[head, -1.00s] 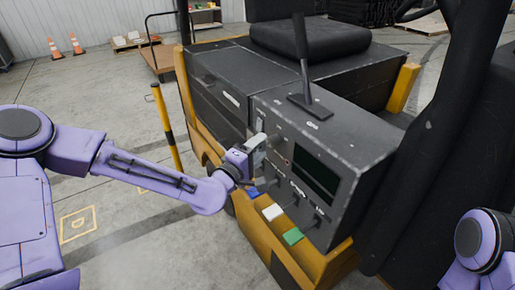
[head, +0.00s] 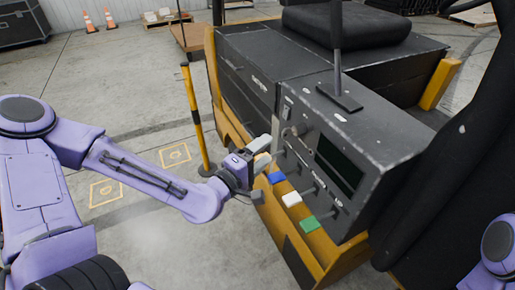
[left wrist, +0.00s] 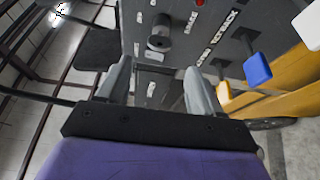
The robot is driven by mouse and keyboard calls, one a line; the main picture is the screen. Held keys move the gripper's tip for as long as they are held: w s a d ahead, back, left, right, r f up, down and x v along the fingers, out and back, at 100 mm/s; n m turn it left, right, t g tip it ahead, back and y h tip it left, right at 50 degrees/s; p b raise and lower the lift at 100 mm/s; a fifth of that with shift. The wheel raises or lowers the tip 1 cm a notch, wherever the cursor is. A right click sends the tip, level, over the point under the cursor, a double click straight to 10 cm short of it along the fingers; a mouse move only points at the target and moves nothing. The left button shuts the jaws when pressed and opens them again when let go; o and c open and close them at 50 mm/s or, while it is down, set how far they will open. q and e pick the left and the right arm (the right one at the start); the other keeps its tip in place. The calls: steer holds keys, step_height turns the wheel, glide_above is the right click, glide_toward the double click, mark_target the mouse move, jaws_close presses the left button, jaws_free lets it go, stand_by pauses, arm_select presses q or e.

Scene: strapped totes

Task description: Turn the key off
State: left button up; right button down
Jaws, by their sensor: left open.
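A grey-black control panel (head: 330,165) on the yellow-and-black vehicle faces my left arm. A dark round key knob (left wrist: 160,37) sticks out of the panel in the left wrist view, ahead of the gap between my fingers. It also shows small in the head view (head: 299,129); its turned position is hard to tell. My left gripper (head: 264,152) is open and empty, just in front of the panel, below and left of the knob. In the left wrist view its two grey fingers (left wrist: 158,88) stand apart and do not touch the knob. My right gripper is out of view.
Blue (head: 276,177), white (head: 291,199) and green (head: 310,223) lever caps stick out below the panel, close to my left gripper. A tall black lever (head: 338,50) stands on top. A yellow-and-black post (head: 194,115) stands left of the vehicle.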

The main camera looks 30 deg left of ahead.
arm_select(q)
steer(key=p+v, duration=0.1)
steer(key=p, duration=0.1)
steer(key=shift+s+p, duration=0.35)
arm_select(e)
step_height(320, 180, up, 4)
